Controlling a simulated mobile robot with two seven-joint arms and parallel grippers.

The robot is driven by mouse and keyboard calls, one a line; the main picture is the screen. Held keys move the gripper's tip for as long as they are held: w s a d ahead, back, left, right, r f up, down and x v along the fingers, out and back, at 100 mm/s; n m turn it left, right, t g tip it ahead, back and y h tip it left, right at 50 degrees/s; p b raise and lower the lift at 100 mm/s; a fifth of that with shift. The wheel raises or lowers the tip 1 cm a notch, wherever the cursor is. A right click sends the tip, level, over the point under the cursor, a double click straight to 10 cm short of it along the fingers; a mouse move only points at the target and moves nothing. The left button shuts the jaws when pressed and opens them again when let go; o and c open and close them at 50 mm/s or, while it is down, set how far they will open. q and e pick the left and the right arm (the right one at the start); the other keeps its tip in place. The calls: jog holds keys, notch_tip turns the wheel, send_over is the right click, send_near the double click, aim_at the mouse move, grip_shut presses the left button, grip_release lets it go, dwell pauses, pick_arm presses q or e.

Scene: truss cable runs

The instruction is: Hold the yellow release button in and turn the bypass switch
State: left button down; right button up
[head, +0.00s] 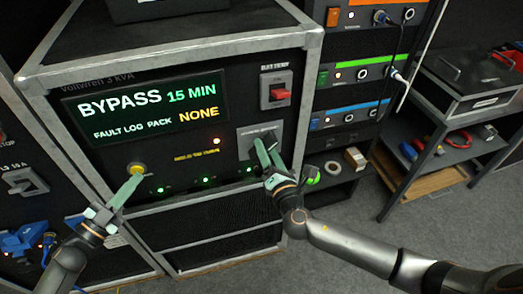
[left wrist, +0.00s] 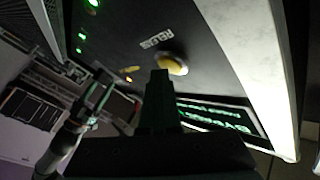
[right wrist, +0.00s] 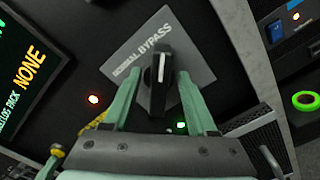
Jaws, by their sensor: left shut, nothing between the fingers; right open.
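The yellow release button (head: 137,169) is on the lower left of the black front panel; it also shows in the left wrist view (left wrist: 172,64). My left gripper (head: 130,186) is shut and empty, its fingertips at the button; I cannot tell whether they press it. The bypass switch (right wrist: 158,82) is a black knob on a grey plate, labelled NORMAL and BYPASS. Its plate also shows in the head view (head: 250,137). My right gripper (right wrist: 155,95) is open, with one finger on each side of the knob. I cannot tell whether the fingers touch it.
The panel display (head: 145,105) reads BYPASS 15 MIN and FAULT LOG PACK NONE. A red battery switch (head: 279,92) sits above the bypass switch. A rack of units with coloured strips (head: 360,72) and a metal table (head: 455,85) stand to the right. Grey floor (head: 345,220) is clear.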

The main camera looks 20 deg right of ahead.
grip_shut()
dwell(0.3)
dwell(0.5)
jog(key=shift+a+n, duration=0.2)
jog(key=shift+n, duration=2.8)
jog(key=shift+a+n, duration=0.15)
jog(key=shift+n, duration=2.85)
jog(key=shift+a+n, duration=0.2)
jog(key=shift+n, duration=2.8)
grip_release()
